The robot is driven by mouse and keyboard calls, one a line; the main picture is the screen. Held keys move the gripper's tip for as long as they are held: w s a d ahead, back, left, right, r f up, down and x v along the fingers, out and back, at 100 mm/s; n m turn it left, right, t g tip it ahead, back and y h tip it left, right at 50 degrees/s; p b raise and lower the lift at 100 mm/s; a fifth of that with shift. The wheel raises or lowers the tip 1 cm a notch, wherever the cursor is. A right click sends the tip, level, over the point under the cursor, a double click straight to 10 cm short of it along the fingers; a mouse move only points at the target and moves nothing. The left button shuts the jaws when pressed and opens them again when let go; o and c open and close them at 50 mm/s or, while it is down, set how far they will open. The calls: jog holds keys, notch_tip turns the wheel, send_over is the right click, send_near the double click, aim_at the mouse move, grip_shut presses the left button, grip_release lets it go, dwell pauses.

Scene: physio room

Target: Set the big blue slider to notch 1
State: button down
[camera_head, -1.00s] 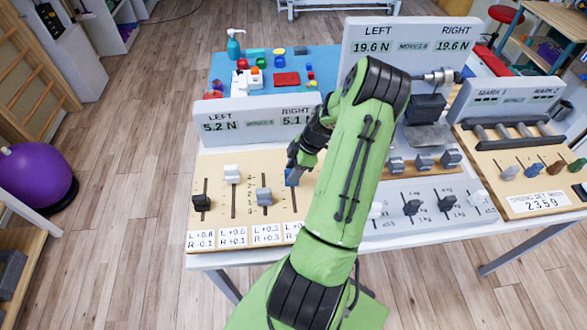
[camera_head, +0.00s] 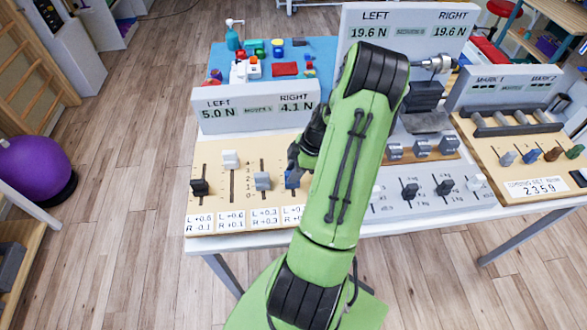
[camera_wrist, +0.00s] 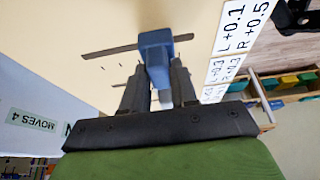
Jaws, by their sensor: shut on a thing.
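The big blue slider (camera_head: 292,180) is the rightmost visible slider on the left wooden panel (camera_head: 215,207), partly covered by my gripper (camera_head: 297,165) and arm. In the wrist view the blue slider (camera_wrist: 156,48) stands between the two fingers of my gripper (camera_wrist: 158,88), which is shut on it. A dark slot extends on both sides of the knob, longer to the left. The blue slider's notch numbers cannot be read. The display (camera_head: 255,107) behind the panel reads LEFT 5.0 N, RIGHT 4.1 N.
Black (camera_head: 200,187), white (camera_head: 230,159) and grey (camera_head: 262,181) sliders stand left of the blue one. A grey panel (camera_head: 425,205) with more sliders lies right of my arm. A blue mat (camera_head: 262,75) with small objects lies behind the display.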

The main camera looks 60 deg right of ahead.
jog(key=shift+w+d, duration=0.15)
jog(key=shift+d, duration=0.05)
jog(key=c, duration=1)
grip_release()
jog(key=shift+o, duration=0.2)
jog(key=p+v, duration=0.2)
jog(key=v, duration=1.4)
